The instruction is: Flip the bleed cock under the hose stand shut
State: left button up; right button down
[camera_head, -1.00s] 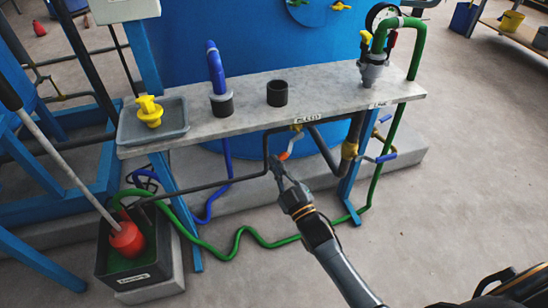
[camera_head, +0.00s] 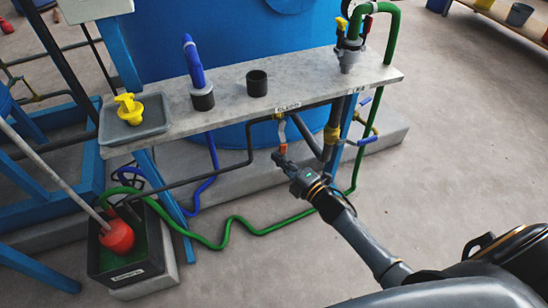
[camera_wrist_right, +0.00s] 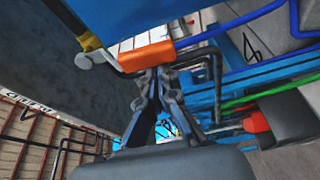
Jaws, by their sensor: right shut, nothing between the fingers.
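The bleed cock's orange handle (camera_head: 283,149) hangs below the "BLEED" label, under the front edge of the hose stand (camera_head: 225,103). Its brass body (camera_head: 279,117) sits just under that edge. In the head view the handle points nearly straight down. My right gripper (camera_head: 279,158) is at the handle's lower end, shut and empty. In the right wrist view the orange handle (camera_wrist_right: 147,56) lies across, just beyond the closed fingertips (camera_wrist_right: 160,76). The tips are touching it or very close; I cannot tell which. My left gripper is not in view.
A black pipe (camera_head: 248,150) runs from the cock toward the dark bucket (camera_head: 125,270) with a red float (camera_head: 118,237). A green hose (camera_head: 225,236) lies on the floor.

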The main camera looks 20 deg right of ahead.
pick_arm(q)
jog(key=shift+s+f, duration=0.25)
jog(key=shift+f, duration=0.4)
pick_arm(e)
jog(key=shift+d+f+n, duration=0.1)
jog(key=shift+d+n, duration=0.45)
jog(key=shift+n, duration=0.15)
jog(key=shift+d, duration=0.1)
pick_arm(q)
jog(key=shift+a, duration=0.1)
pick_arm(e)
jog(key=shift+w, duration=0.1)
